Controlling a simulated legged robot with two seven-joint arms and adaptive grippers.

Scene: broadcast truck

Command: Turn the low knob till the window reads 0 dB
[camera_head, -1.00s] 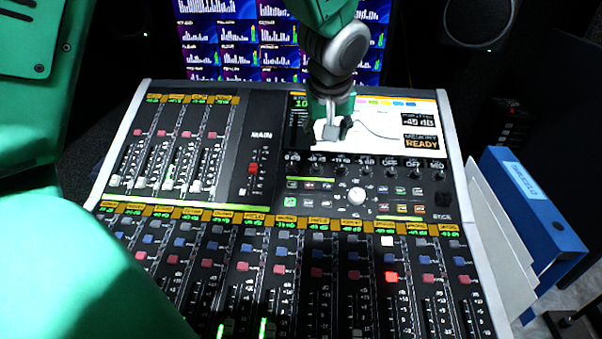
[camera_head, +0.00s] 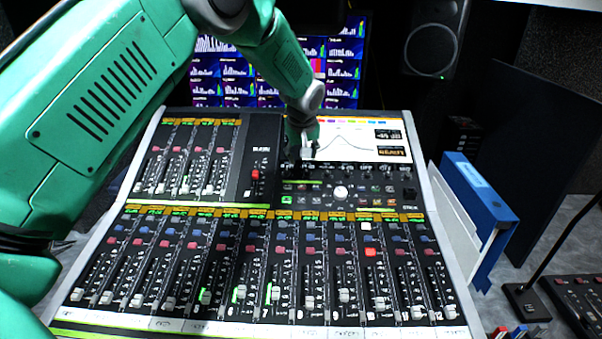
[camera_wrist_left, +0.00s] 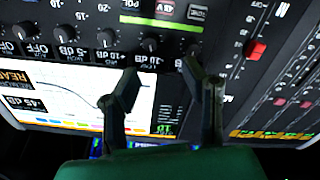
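A row of small black knobs (camera_head: 378,172) runs under the mixer's screen (camera_head: 362,142). The wrist view shows the row upside down, with small value windows such as "5 dB" and "OFF". I cannot read which knob is marked low. My left gripper (camera_head: 300,160) is over the left end of this row, beside the screen. In the left wrist view its two dark fingers (camera_wrist_left: 162,72) are apart and empty. A knob (camera_wrist_left: 149,43) lies just beyond the gap between the tips, with a window that seems to read -10 dB. Contact cannot be told. My right gripper is not in view.
Faders (camera_head: 240,293) and lit buttons fill the console front. A red-capped main fader (camera_head: 256,174) stands left of the knobs. Monitors (camera_head: 225,85) stand behind. A blue binder (camera_head: 480,210) stands at right.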

